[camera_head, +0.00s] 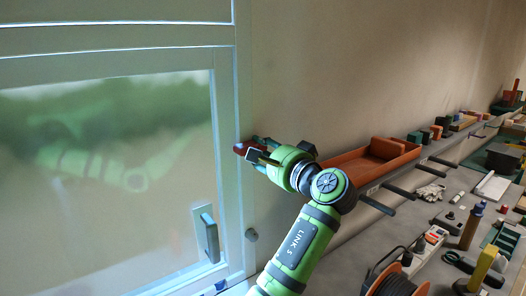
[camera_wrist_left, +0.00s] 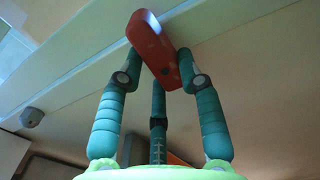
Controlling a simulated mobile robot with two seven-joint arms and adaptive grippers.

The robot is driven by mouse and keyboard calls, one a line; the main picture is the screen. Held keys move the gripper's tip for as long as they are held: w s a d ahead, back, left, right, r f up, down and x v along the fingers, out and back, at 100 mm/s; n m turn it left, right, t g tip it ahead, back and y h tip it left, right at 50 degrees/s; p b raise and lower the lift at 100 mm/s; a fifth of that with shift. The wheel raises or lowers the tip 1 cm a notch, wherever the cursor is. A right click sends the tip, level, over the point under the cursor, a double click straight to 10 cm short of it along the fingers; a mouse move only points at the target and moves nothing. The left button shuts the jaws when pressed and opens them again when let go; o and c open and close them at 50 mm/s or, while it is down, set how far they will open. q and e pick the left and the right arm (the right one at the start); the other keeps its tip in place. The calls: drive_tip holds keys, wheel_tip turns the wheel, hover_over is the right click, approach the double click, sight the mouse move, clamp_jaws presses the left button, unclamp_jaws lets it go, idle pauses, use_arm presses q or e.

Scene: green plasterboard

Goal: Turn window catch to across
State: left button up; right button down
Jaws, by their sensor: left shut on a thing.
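The red window catch (camera_head: 240,148) sits at the right side of the pale window frame (camera_head: 228,120). In the left wrist view the catch (camera_wrist_left: 152,42) is a long rounded red piece, slanting from upper left to lower right. My left gripper (camera_head: 257,152) reaches it from the right. In the left wrist view the gripper's (camera_wrist_left: 160,62) teal fingers are shut on the catch, one on each side, with another finger behind and below. The catch's mount is hidden. My right gripper is not in view.
A grey-blue handle (camera_head: 209,236) stands low on the window. A round grey knob (camera_head: 251,235) is on the wall. An orange tray (camera_head: 370,160) lies on a wall shelf right of my arm. A cluttered bench (camera_head: 440,215) with a cable reel (camera_head: 391,284) fills the lower right.

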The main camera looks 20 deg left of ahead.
use_arm(q)
drive_tip(key=shift+a+r, duration=0.15)
drive_tip(key=shift+a, duration=0.1)
drive_tip(key=o, duration=1.1)
drive_tip(key=shift+o, duration=0.3)
drive_tip(key=shift+a, duration=0.4)
drive_tip(key=v, duration=0.7)
drive_tip(key=shift+s+d, duration=0.15)
drive_tip(key=shift+d, duration=0.1)
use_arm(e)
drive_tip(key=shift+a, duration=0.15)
use_arm(q)
drive_tip(key=shift+f, duration=0.25)
